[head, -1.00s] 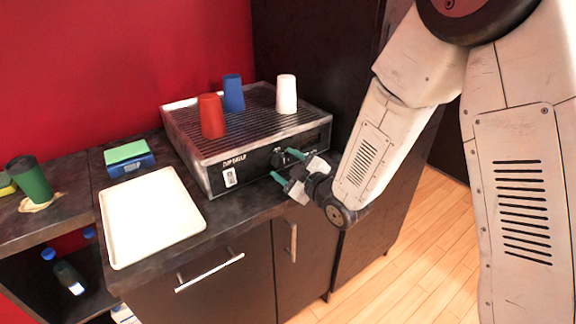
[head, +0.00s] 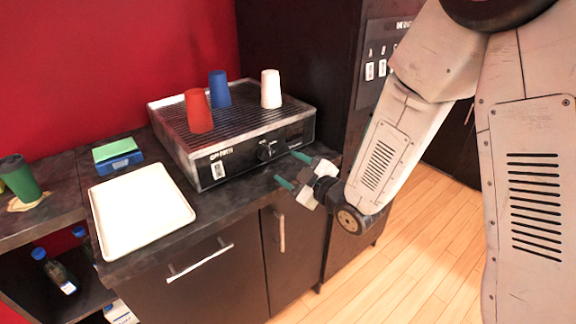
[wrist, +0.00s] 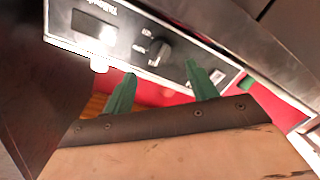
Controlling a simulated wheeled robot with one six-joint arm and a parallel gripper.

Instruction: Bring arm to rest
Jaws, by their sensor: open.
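My gripper (head: 292,170) is open and empty, in front of the right end of the black machine (head: 215,164) on the counter. Its two green fingers point toward the machine's front. In the wrist view, my gripper (wrist: 158,88) shows its green fingers spread apart, with the machine's front panel and dark knob (wrist: 157,50) beyond them. I cannot tell whether the fingers touch the panel. My arm (head: 385,150) reaches down from the upper right.
Red (head: 199,112), blue (head: 219,90) and white (head: 270,89) cups stand upside down on the machine's grille. A white tray (head: 140,215), a blue box with a green top (head: 118,155) and a green cup (head: 20,178) are to the left. The wooden floor (head: 400,270) is clear.

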